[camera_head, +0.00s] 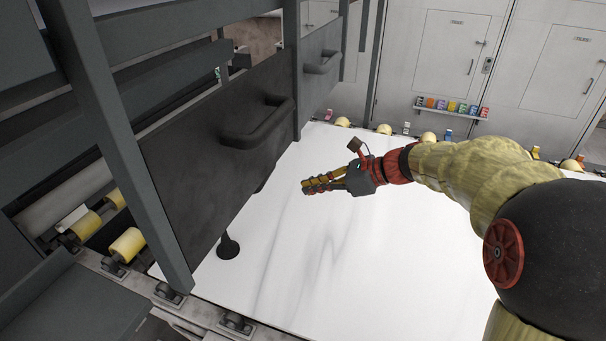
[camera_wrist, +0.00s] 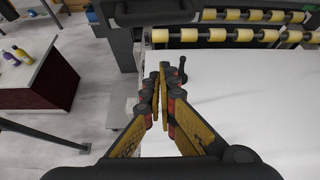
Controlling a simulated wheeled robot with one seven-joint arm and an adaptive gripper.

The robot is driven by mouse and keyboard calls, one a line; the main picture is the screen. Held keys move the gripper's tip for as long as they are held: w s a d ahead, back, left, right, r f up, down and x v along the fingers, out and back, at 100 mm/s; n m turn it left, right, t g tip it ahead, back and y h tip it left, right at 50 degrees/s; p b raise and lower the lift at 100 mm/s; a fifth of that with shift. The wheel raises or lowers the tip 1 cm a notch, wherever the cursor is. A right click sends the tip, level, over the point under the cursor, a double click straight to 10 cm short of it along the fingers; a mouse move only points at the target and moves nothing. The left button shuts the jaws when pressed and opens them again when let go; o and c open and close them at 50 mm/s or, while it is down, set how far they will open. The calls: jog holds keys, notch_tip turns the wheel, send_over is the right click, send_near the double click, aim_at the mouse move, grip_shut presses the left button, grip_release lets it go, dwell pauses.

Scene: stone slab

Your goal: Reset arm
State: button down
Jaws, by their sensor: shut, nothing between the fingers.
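My gripper (camera_head: 305,186) is shut and empty in the head view, held out over the white stone slab (camera_head: 340,270). My arm reaches in from the right, with the fingers pointing left. In the wrist view my gripper (camera_wrist: 166,72) shows its two yellow-padded fingers together at the tips, with the slab (camera_wrist: 240,105) below and to the right.
A black stand (camera_head: 228,247) is on the slab. Yellow rollers (camera_head: 127,244) line the edge. The slab's middle is clear. Small coloured boxes (camera_head: 451,106) sit on a wall shelf.

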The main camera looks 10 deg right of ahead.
jog(key=s+d+f+n+h+b, duration=0.1)
jog(key=s+f+n+h+b, duration=0.4)
jog(key=s+f+n+b, duration=0.4)
jog(key=s+d+f+n+g+h+b, duration=0.1)
jog(key=s+f+n+h+b, duration=0.3)
jog(key=s+f+n+b, duration=0.6)
jog(key=s+f+n, duration=0.1)
jog(key=s+n, duration=0.4)
jog(key=s, duration=0.5)
jog(key=shift+s+f+n+h, duration=0.2)
jog(key=shift+f+n+h, duration=0.1)
jog(key=shift+f+h, duration=0.1)
jog(key=shift+r, duration=0.1)
